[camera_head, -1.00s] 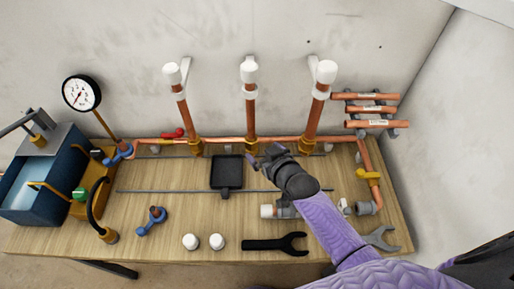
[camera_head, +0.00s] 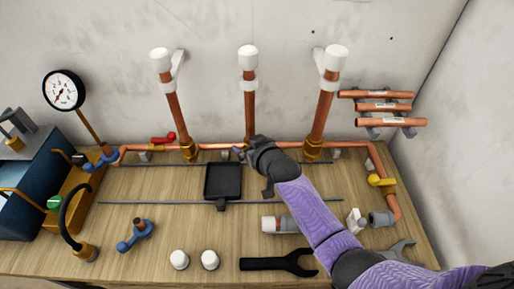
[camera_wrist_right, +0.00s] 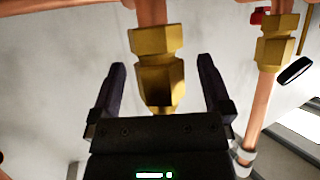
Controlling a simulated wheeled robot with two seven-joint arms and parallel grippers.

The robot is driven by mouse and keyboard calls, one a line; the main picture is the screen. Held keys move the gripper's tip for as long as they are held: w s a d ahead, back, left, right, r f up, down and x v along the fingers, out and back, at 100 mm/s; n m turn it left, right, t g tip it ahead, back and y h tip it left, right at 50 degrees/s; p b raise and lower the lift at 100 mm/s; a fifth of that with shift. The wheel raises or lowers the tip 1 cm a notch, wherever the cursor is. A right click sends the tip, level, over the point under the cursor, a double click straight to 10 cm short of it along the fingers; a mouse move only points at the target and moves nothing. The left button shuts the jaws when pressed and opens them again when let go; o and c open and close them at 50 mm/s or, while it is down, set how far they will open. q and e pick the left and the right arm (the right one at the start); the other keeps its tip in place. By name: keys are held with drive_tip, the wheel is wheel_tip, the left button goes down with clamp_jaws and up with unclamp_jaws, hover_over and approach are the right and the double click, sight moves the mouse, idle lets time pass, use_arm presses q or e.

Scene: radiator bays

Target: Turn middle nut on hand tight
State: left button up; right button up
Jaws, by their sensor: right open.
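The middle copper riser (camera_head: 249,112) stands on the low pipe run, with a white cap at its top. Its brass nut is hidden behind my right gripper (camera_head: 244,151) in the head view. The right wrist view shows a brass nut and fitting (camera_wrist_right: 158,72) close ahead. My right gripper (camera_wrist_right: 163,75) is open there, one dark finger on each side of the brass, with gaps showing at both sides. I cannot tell how deep the nut sits between the fingers. My left gripper is not in view.
The left riser nut (camera_head: 189,150) and right riser nut (camera_head: 312,149) flank the middle. A black tray (camera_head: 223,182) lies in front. A black wrench (camera_head: 279,263), white caps (camera_head: 180,260) and a blue valve (camera_head: 135,235) lie nearer. A pressure gauge (camera_head: 63,90) stands left.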

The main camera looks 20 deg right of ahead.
drive_tip(key=c, duration=1)
drive_tip(key=shift+r+m+h+p, duration=0.1)
drive_tip(key=shift+m+h+p, duration=0.4)
drive_tip(key=shift+m+p, duration=0.1)
drive_tip(key=shift+a+m+h, duration=0.15)
drive_tip(key=shift+m+h, duration=0.45)
drive_tip(key=shift+h, duration=0.1)
drive_tip(key=shift+m+h+b, duration=0.3)
drive_tip(key=shift+h, duration=0.2)
